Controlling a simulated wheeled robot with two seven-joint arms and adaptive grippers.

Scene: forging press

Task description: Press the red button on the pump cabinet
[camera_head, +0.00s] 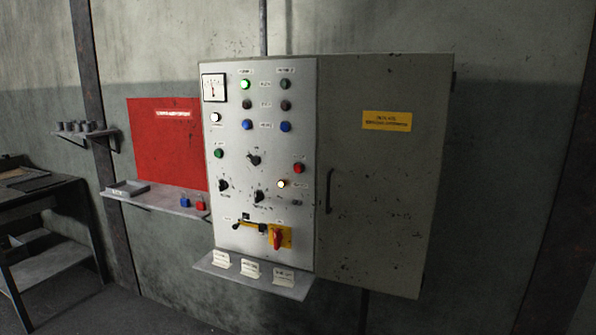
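The pump cabinet (385,230) hangs on the wall in the middle of the head view. Its left part is a light grey control panel (235,170); its right part is a darker grey closed door. A red button (299,168) sits at the right side of the panel, about mid-height, above a lit whitish lamp (281,184). A red rotary handle on a yellow plate (278,237) sits lower on the panel. Neither of my grippers shows in this view, and nothing covers the red button.
Green, dark and blue round controls, black knobs and a gauge (214,88) share the panel. A small shelf with labels (255,275) juts out below it. A red board (166,145), a shelf with padlocks (160,198) and a dark table (40,225) stand left.

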